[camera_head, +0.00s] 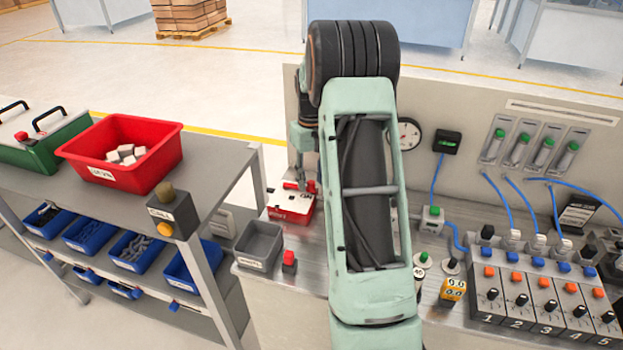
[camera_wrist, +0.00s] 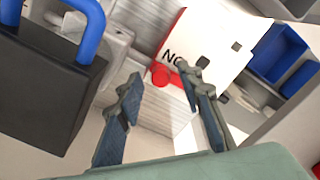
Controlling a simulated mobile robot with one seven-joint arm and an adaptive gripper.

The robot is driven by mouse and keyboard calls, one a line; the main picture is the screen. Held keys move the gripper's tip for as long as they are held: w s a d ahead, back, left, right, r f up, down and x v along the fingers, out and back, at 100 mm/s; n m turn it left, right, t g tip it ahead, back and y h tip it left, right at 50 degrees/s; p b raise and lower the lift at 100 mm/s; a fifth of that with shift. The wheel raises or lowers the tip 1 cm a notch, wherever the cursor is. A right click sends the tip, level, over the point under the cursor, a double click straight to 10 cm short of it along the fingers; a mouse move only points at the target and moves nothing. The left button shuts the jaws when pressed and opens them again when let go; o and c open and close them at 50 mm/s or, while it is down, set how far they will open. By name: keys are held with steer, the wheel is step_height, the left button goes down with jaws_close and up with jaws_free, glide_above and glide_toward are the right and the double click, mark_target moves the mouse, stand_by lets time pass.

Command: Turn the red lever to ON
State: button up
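The red lever (camera_head: 299,186) is on a red-and-white box (camera_head: 287,208) on the bench, beside my arm in the head view. In the wrist view its round red end (camera_wrist: 160,76) shows at the edge of the white panel (camera_wrist: 208,45), near black lettering partly cut off by the lever area. My gripper (camera_wrist: 162,80) is open, with one finger on each side of the red end in the picture. I cannot tell whether the fingers touch it. In the head view my arm hides part of the gripper and the bench behind it.
A grey bin (camera_head: 260,246) and a small red-topped block (camera_head: 289,262) stand in front of the box. A dark block with a blue handle (camera_wrist: 50,85) is at the wrist view's left. A gauge (camera_head: 406,134) and numbered switch modules (camera_head: 545,297) are to the right.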

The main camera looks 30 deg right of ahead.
mark_target(311, 182)
step_height(311, 182, up, 12)
stand_by(0.4)
